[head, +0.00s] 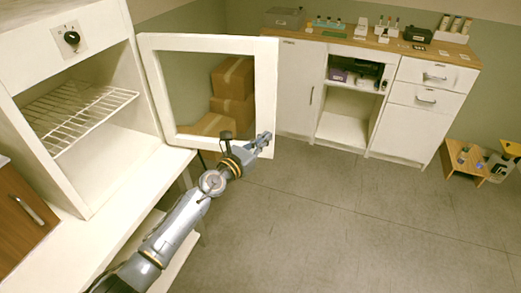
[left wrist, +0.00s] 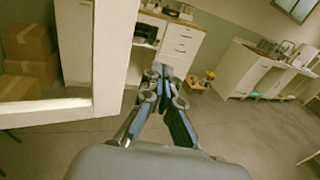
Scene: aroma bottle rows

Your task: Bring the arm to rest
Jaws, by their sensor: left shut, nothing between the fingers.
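My left arm reaches in from the bottom left of the head view. My left gripper (head: 266,137) is shut and empty, close to the lower right corner of the open cabinet door (head: 208,42). I cannot tell whether the gripper touches the door. In the left wrist view the fingertips (left wrist: 159,70) are together with nothing between them, and the door frame (left wrist: 108,50) stands to their left. The white cabinet (head: 104,180) on the left stands open, with a wire rack (head: 78,112) inside. My right gripper is not in view.
Cardboard boxes (head: 232,78) show through the door's pane. A white counter (head: 300,85) with bottles and boxes on top stands at the back. A small wooden stand (head: 465,160) is on the floor at the right. The grey floor (head: 340,220) in the middle is clear.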

